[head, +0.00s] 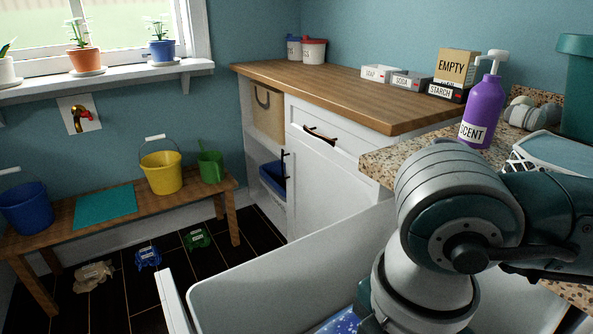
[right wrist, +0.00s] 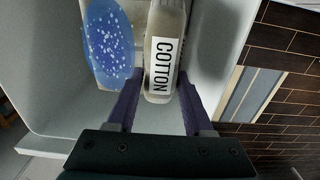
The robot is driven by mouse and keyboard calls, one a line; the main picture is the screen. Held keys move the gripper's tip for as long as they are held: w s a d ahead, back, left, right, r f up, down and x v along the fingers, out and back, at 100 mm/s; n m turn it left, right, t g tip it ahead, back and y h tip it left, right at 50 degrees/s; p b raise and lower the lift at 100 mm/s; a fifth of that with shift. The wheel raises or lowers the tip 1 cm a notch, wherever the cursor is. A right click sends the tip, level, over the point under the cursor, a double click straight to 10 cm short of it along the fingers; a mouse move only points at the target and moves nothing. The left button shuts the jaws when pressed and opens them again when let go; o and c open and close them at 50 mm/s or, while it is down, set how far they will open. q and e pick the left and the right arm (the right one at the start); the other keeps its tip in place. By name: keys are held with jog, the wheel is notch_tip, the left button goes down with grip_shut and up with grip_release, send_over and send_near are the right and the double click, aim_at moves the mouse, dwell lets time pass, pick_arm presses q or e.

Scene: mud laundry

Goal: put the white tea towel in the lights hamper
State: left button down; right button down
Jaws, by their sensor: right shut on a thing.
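A pale, off-white item with a COTTON label (right wrist: 165,50), seemingly the white tea towel, lies between the fingers of my right gripper (right wrist: 160,85) in the right wrist view. The fingers are shut on its near end, inside a white-walled tub. In the head view my right arm reaches down into this white tub (head: 265,268), and the gripper and towel are hidden behind the arm and the rim. No hamper marked for lights can be read in either view. My left gripper is not in view.
A blue speckled item (right wrist: 108,42) lies beside the towel; it also shows in the head view (head: 340,322). A speckled counter with a purple SCENT bottle (head: 482,108) is close to my right arm. A bench (head: 123,200) with buckets stands left. Several labelled bundles lie on the floor.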

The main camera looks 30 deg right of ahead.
jog(key=shift+f+b, duration=3.8)
jog(key=shift+f, duration=6.05)
jog(key=shift+f, duration=0.1)
jog(key=c, duration=0.8)
grip_release()
jog(key=shift+f, duration=0.1)
jog(key=o, duration=0.5)
notch_tip(320, 180, up, 12)
jog(key=p, duration=0.5)
jog(key=shift+r, duration=0.2)
